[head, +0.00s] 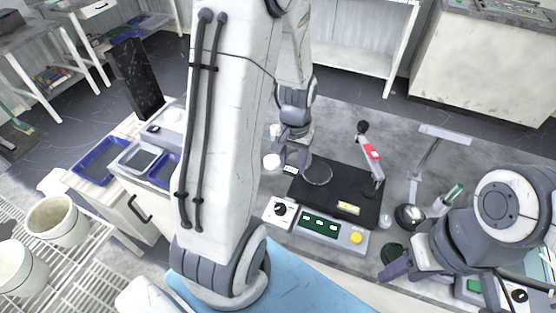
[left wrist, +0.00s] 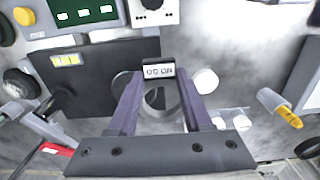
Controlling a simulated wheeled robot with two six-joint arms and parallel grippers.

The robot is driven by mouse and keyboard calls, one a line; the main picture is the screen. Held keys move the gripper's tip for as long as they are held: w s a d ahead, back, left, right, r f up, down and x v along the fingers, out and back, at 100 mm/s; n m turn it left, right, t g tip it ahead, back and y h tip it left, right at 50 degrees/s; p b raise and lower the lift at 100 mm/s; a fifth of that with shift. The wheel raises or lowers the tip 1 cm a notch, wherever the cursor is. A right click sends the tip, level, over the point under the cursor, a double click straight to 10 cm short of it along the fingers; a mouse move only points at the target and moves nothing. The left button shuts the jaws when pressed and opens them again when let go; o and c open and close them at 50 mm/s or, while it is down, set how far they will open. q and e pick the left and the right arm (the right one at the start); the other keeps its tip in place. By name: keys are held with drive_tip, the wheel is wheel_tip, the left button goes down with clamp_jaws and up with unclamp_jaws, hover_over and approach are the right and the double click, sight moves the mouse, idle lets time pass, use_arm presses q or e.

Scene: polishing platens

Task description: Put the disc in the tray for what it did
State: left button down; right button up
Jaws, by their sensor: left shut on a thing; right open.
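My left gripper (head: 291,160) hangs just left of the black machine plate (head: 340,200), above the grey bench. In the left wrist view its purple fingers (left wrist: 162,108) are shut on a small round grey disc (left wrist: 161,97) with a dark rim. The fingers mostly hide the disc in the head view. A blue tray (head: 77,172), a grey tray (head: 121,165) and another blue tray (head: 155,178) stand at left, the last partly behind my arm. My right gripper (head: 397,263) is open at lower right.
The machine's control panel (head: 320,226) has green displays and a yellow button. A red-marked lever (head: 372,152) rises at the plate's right. White round pieces (head: 271,161) lie close to my left gripper. Pale buckets (head: 57,219) stand on a wire rack at lower left.

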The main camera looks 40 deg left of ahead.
use_arm(q)
drive_tip(key=shift+s+d+r, duration=0.1)
drive_tip(key=shift+d+r, duration=0.65)
drive_tip(key=shift+d, duration=0.2)
drive_tip(key=shift+r+p, duration=2.4)
drive_tip(key=shift+p, duration=0.1)
drive_tip(key=shift+d+f, duration=0.1)
drive_tip(key=shift+f, duration=0.05)
